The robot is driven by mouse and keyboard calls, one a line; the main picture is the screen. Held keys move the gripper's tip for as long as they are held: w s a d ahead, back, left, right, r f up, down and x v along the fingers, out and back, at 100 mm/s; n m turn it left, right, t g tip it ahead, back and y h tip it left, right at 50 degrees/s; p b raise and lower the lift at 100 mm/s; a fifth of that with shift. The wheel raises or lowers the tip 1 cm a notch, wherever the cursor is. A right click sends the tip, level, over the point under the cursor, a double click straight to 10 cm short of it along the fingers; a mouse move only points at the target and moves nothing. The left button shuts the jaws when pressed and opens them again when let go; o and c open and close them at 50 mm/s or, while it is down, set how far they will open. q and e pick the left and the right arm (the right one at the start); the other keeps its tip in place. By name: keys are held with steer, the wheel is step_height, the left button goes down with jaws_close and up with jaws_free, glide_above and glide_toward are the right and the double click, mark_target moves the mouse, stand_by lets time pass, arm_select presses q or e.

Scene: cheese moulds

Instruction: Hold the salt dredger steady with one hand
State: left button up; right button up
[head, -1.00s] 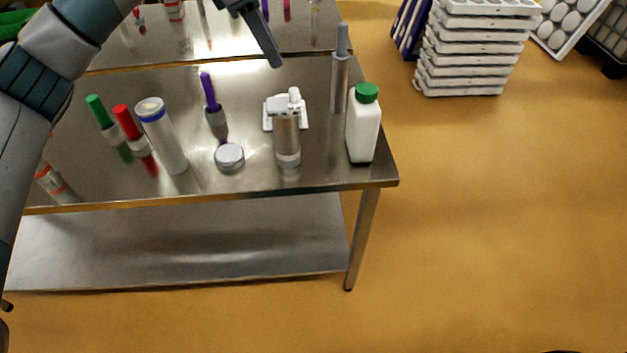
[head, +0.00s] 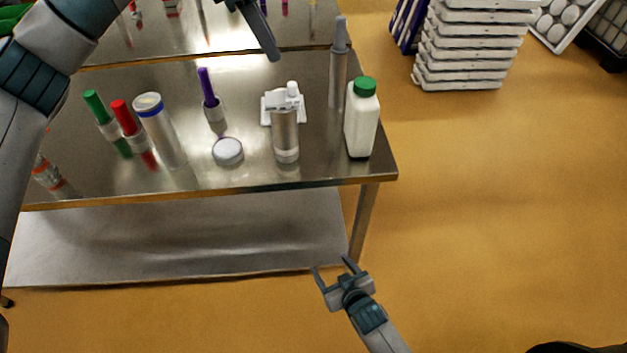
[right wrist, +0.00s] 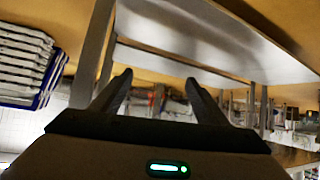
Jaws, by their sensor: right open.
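I cannot tell for certain which container is the salt dredger. A metallic cylinder (head: 285,137) with a pale base band stands upright near the front of the steel table, and a white cylinder with a blue rim (head: 160,130) stands further left. My right gripper (head: 331,263) is open and empty, low in front of the table's lower shelf and apart from everything on the table. Its two spread fingers show in the right wrist view (right wrist: 160,88). My left gripper (head: 262,32) is above the table's back part; one dark finger shows clearly, touching nothing visible.
The steel table (head: 255,178) also bears a white bottle with green cap (head: 361,125), a tall grey cylinder (head: 338,75), a round grey lid (head: 228,151), a white device (head: 270,104) and several coloured-cap tubes. Stacked white trays (head: 468,50) stand right. The right floor is open.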

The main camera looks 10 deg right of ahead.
steer(key=w+a+r+t+y, duration=0.1)
steer(key=w+a+r+t, duration=0.15)
steer(key=r, duration=0.55)
steer(key=w+a+r+t, duration=0.1)
steer(key=w+r, duration=0.2)
steer(key=r, duration=0.5)
steer(key=t+y, duration=0.2)
steer(key=t, duration=0.1)
glide_toward(284, 130)
steer(key=s+d+f, duration=0.2)
steer(key=s+f, duration=0.1)
steer(key=s, duration=0.1)
steer(key=shift+w+r, duration=0.1)
steer(key=shift+w, duration=0.05)
steer(key=shift+w, duration=0.15)
steer(key=x, duration=1.7)
steer(key=shift+w+d+f, duration=0.15)
steer(key=shift+f, duration=0.15)
steer(key=c, duration=1.4)
arm_select(q)
steer(key=shift+o, duration=0.5)
steer(key=shift+d, duration=0.1)
